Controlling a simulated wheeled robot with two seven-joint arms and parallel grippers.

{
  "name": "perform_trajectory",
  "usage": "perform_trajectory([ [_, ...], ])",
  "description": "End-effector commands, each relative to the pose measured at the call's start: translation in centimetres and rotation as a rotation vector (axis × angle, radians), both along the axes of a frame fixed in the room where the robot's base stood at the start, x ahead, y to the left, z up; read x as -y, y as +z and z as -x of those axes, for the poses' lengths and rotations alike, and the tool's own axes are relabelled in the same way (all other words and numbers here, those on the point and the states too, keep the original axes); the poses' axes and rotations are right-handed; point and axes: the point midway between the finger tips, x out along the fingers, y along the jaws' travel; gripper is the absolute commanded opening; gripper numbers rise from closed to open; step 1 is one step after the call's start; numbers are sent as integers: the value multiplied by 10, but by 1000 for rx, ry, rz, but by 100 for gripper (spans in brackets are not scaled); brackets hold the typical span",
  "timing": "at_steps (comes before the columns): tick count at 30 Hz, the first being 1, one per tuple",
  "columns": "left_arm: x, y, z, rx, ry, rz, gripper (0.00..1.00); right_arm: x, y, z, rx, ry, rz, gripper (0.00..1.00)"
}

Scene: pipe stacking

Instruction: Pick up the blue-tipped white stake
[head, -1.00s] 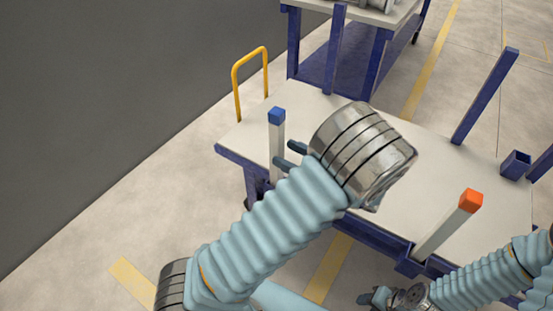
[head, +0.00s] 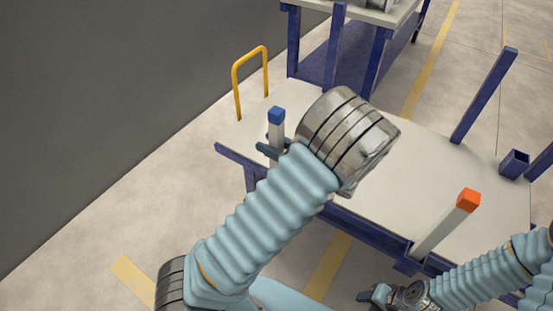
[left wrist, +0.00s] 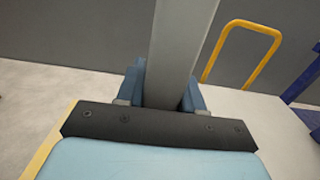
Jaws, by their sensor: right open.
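The blue-tipped white stake (head: 276,125) stands upright at the left end of the cart, with its lower part hidden behind my left gripper and arm. My left gripper (head: 268,149) is at the stake's upper part, below the blue tip. In the left wrist view the stake (left wrist: 180,45) rises between the two fingers (left wrist: 163,95), one close on each side. Whether they press on it cannot be told. My right gripper (head: 376,297) is open and low, near the bottom edge, away from the stake.
An orange-tipped white stake (head: 446,226) stands at the cart's near right edge. The cart top (head: 420,170) is mostly clear. Blue posts (head: 485,95) rise on its right side. A yellow handle (head: 236,85) is at the far left, also in the wrist view (left wrist: 238,45). A blue-framed table (head: 335,50) stands behind.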

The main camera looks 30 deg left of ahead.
Motion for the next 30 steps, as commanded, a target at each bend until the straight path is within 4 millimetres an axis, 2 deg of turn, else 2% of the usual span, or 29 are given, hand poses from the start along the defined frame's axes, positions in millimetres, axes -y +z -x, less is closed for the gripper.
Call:
perform_trajectory([
  [1, 0, 0, 0, 0, 0, 0, 14, 0, 0, 0, 0, 0, 0, 43],
  [4, 0, 0, 0, 0, 0, 0, 0, 0, 0, 0, 0, 0, 0, 43],
  [11, 0, 1, 0, 1, 0, -1, 0, 0, 0, 0, 0, 0, 0, 43],
  [14, 0, 8, 0, 3, 0, 0, 0, 0, 1, 0, 0, 0, 0, 43],
  [24, 0, 77, 0, 4, 1, 2, 0, 0, 10, 0, 0, 1, -1, 43],
  [30, 0, 111, 0, 2, 0, 1, 0, 0, 21, 0, 0, 2, -1, 43],
])
